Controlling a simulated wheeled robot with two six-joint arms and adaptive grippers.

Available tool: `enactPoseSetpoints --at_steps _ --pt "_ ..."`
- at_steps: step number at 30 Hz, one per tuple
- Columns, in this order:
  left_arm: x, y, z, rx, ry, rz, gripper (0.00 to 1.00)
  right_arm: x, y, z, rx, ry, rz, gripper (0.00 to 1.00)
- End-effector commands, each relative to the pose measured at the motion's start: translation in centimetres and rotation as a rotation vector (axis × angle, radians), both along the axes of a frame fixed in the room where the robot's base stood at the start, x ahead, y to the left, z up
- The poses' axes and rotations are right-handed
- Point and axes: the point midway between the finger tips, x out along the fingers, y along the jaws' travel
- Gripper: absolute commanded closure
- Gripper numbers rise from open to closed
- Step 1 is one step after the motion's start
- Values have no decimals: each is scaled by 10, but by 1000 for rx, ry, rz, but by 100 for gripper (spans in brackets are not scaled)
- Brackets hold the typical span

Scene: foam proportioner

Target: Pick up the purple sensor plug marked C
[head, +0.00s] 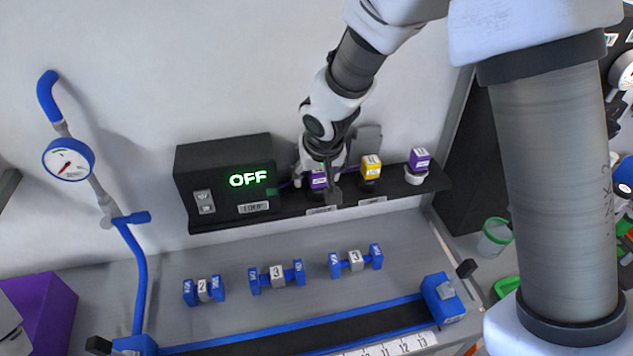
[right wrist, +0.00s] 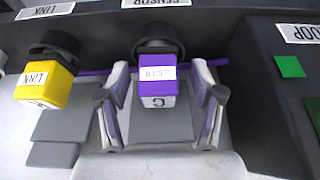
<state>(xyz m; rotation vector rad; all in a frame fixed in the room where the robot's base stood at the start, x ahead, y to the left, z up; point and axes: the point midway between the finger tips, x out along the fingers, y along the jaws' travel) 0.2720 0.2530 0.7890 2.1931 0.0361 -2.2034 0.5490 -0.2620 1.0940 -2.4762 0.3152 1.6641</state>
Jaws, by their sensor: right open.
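The purple sensor plug (right wrist: 157,74) sits in a black socket on the dark shelf, with a white label on top and a letter on its front that looks like C. It also shows in the head view (head: 318,180), partly hidden by the gripper. My right gripper (head: 319,189) is open at the plug. In the right wrist view its two fingers (right wrist: 160,100) stand on either side of the plug, with gaps showing between fingers and plug. A purple cable runs behind it. My left gripper is not in view.
A yellow link plug (head: 371,166) stands close beside, and another purple plug (head: 420,159) sits on a white base at the shelf's right end. The black box reading OFF (head: 224,178) stands left of the gripper. Blue dumbbell-shaped fittings (head: 277,276) lie below.

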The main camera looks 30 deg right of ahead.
Motion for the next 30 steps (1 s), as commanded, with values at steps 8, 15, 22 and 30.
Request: enactPoseSetpoints --at_steps 8,15,22,30 --pt "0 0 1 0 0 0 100 0 0 1 0 0 0 94" --pt "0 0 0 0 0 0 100 0 0 1 0 0 1 100" --pt "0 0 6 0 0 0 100 1 0 6 -1 0 2 100" --pt "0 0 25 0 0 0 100 7 1 25 0 -3 4 100"
